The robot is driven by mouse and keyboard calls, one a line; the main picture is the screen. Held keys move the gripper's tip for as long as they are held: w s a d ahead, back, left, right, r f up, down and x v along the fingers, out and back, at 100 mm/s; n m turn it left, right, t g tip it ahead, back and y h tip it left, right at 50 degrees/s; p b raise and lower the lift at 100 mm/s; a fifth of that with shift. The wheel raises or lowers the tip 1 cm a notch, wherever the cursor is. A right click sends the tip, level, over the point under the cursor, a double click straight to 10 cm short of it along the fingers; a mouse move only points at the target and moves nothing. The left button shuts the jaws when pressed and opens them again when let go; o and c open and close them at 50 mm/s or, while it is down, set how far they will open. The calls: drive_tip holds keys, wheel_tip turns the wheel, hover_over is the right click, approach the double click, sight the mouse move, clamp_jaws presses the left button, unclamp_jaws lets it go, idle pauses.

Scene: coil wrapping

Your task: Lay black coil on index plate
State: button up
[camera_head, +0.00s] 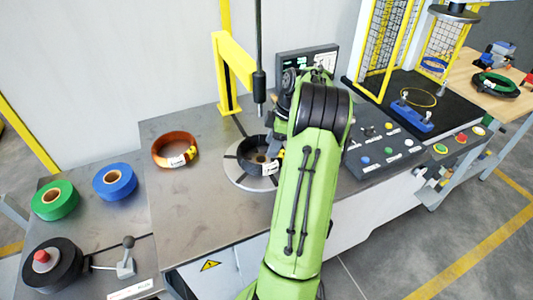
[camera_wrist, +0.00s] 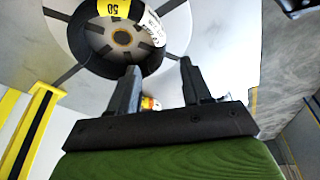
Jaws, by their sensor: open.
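The black coil (camera_head: 245,151) lies flat on the round silver index plate (camera_head: 240,182), around the plate's hub, as far as I can see. It carries a white label and, in the wrist view, a yellow tag marked 50. In the wrist view the coil (camera_wrist: 84,53) is at the top, with the grey plate (camera_wrist: 178,38) and its dark slots around it. My gripper (camera_wrist: 160,66) is open and empty, its fingertips beside the coil's near edge, with no grip on it. In the head view my arm hides the gripper and the plate's right side.
An orange coil (camera_head: 170,150) lies left of the plate. A yellow post (camera_head: 226,75) and a hanging dark rod (camera_head: 259,85) stand behind the plate. A button panel (camera_head: 378,160) is at right.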

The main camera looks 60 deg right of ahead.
drive_tip(key=w+a+r+m+h, duration=0.1)
drive_tip(key=w+a+r, duration=0.1)
drive_tip(key=a+r, duration=0.35)
drive_tip(key=w+a+r+m, duration=0.1)
drive_tip(key=a+r, duration=0.2)
drive_tip(key=a, duration=0.6)
drive_tip(key=w+a+r+m+h, duration=0.1)
drive_tip(key=w+a+r, duration=0.1)
drive_tip(key=a+r, duration=0.35)
drive_tip(key=s+a+m+t, duration=0.15)
drive_tip(key=s+a, duration=0.45)
drive_tip(key=a, duration=0.7)
drive_tip(key=s+a+f+m, duration=0.1)
drive_tip(key=s+a, duration=0.1)
drive_tip(key=s, duration=0.2)
drive_tip(key=s+a+f+m+t, duration=0.1)
drive_tip(key=s+a+m, duration=0.1)
drive_tip(key=s, duration=0.3)
drive_tip(key=shift+s+a+f, duration=0.15)
drive_tip(key=shift+a, duration=0.25)
